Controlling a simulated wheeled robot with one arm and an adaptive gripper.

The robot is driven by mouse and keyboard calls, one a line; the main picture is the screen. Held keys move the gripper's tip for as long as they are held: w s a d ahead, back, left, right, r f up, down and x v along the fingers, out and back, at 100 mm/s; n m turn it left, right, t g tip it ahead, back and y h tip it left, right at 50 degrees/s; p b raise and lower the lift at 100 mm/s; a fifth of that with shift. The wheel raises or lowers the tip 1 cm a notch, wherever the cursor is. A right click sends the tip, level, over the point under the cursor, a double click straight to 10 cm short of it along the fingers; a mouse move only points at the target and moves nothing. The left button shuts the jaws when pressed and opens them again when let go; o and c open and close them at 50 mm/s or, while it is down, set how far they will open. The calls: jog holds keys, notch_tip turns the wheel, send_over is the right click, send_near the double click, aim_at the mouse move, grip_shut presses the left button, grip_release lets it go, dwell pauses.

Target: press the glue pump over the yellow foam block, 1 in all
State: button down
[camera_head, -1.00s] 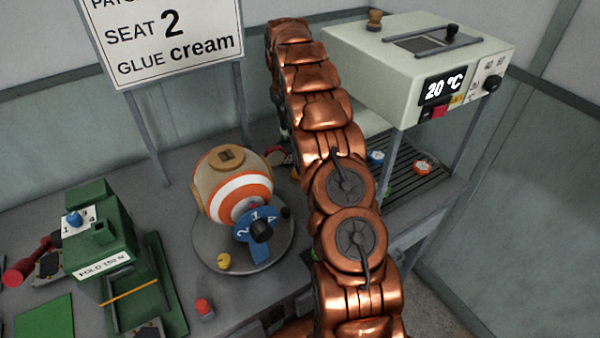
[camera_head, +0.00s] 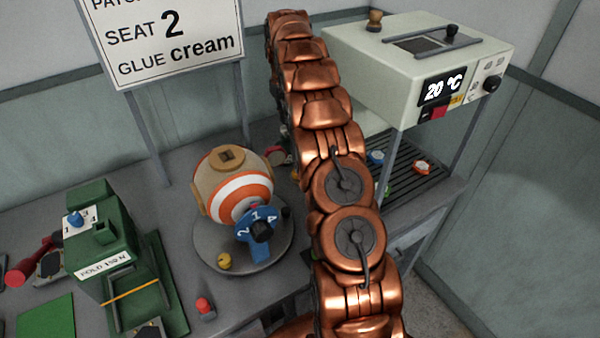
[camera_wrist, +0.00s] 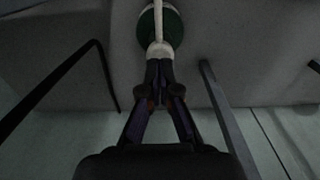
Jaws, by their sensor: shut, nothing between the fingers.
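In the wrist view a dispenser with a green round body (camera_wrist: 175,27) and a cream head with a thin spout (camera_wrist: 158,47) is at the top centre. It looks like the glue pump. My gripper (camera_wrist: 158,64) is shut and empty, with its fingertips right at the cream head; I cannot tell whether they touch or press it. In the head view my copper arm hides the gripper and the pump. I cannot make out the yellow foam block in either view.
A striped ball (camera_head: 238,185) sits on a round grey stand with a blue numbered dial. A green press (camera_head: 105,240) stands left. A pale heater box (camera_head: 420,60) reading 20 °C stands right over a slatted rack (camera_head: 405,180).

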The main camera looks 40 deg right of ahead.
jog(key=shift+r, duration=0.15)
jog(key=shift+r+p, duration=1.2)
jog(key=shift+r, duration=1.65)
